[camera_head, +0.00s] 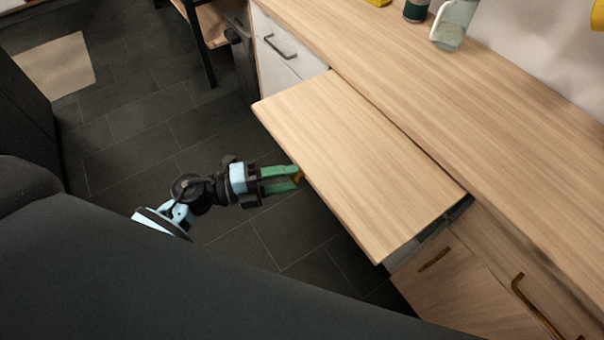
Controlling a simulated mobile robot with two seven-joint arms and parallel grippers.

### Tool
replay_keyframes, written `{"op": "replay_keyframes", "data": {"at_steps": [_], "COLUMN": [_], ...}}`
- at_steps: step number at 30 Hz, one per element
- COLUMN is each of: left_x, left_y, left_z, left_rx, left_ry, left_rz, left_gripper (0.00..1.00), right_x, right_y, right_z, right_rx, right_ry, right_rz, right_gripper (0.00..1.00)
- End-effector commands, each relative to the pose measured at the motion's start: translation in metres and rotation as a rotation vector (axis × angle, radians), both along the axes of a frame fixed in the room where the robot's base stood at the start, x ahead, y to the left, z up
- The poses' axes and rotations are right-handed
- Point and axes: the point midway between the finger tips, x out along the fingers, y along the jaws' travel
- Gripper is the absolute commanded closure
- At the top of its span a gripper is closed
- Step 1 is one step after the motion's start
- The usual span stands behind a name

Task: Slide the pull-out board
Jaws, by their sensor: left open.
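The pull-out board (355,165) is a pale wood panel. It sticks out from under the countertop (455,120) over the floor. My left gripper (297,176), with green fingers, is at the board's front edge, near the middle of that edge. Its fingertips are at or just under the edge, beside a small yellow-brown piece that may be the board's handle. The gripper is open. Whether the fingers touch the board cannot be told. My right gripper is not in view.
A white drawer front (285,50) with a dark handle is at the upper left of the board. A wooden cabinet door (465,290) is at the lower right. A glass jug (453,25) stands on the countertop. Dark tiled floor (130,120) is clear left of the board.

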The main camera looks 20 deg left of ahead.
Motion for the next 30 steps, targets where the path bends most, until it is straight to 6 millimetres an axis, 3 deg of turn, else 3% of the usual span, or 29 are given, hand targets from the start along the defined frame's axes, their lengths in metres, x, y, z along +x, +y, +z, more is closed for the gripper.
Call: {"op": "replay_keyframes", "data": {"at_steps": [7, 19, 30], "left_x": [0.015, 0.017, 0.017], "left_y": [-0.026, -0.032, -0.032], "left_z": [0.001, 0.000, 0.000], "left_rx": [-0.003, -0.001, -0.001], "left_ry": [0.001, 0.002, 0.002], "left_rz": [-0.001, -0.001, -0.001], "left_gripper": [0.52, 0.53, 1.00], "right_x": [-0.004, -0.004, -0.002], "right_y": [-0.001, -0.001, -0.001], "right_z": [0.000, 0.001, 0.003], "right_rx": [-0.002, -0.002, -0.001], "right_ry": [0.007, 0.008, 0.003], "right_rz": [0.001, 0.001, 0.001], "right_gripper": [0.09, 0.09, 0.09]}}
